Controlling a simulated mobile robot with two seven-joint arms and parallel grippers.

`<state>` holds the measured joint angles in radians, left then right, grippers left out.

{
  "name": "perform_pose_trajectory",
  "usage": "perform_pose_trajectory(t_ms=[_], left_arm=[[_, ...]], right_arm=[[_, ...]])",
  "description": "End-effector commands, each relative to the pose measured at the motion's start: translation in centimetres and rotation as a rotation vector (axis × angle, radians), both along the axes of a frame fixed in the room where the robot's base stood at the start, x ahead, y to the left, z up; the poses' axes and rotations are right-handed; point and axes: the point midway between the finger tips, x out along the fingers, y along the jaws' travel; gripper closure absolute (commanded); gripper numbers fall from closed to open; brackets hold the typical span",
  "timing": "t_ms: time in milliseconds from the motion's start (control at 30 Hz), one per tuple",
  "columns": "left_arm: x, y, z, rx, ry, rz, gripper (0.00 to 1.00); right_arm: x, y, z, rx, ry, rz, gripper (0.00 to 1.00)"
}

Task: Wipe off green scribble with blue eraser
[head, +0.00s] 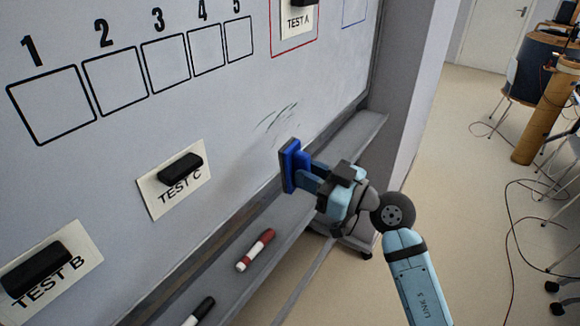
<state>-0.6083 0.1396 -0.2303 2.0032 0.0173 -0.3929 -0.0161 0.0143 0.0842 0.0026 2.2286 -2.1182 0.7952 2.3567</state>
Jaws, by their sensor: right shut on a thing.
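My right gripper (303,172) is shut on the blue eraser (289,164) and holds it upright close to the whiteboard (232,115), above the ledge. I cannot tell if the eraser touches the board. A small scribble (277,117) of several thin strokes is on the board, just above and to the left of the eraser. It looks dark grey-green, and its colour is hard to make out. My left gripper is out of view.
A red marker (255,250) and a black marker (199,311) lie on the ledge (280,223). Numbered boxes (115,82) are at upper left.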

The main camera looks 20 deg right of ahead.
Motion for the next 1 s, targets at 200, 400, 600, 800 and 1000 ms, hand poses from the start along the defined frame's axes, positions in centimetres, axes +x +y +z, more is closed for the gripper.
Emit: perform_pose_trajectory(t_ms=[200, 400, 600, 800, 1000], left_arm=[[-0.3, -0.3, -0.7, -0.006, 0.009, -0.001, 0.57], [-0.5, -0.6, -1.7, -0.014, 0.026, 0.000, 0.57], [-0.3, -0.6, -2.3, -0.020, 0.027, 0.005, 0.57], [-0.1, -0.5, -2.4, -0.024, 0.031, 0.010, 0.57], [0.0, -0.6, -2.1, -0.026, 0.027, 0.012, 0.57]], right_arm=[[0.7, 0.4, -0.1, 0.004, -0.006, -0.001, 0.98], [2.3, 1.7, -0.2, 0.003, -0.007, 0.000, 0.98], [3.8, 2.9, -0.2, 0.002, -0.006, -0.001, 0.98], [4.6, 3.6, -0.1, 0.002, -0.005, -0.001, 0.98], [4.8, 3.7, 0.0, 0.003, -0.003, -0.001, 0.98]])
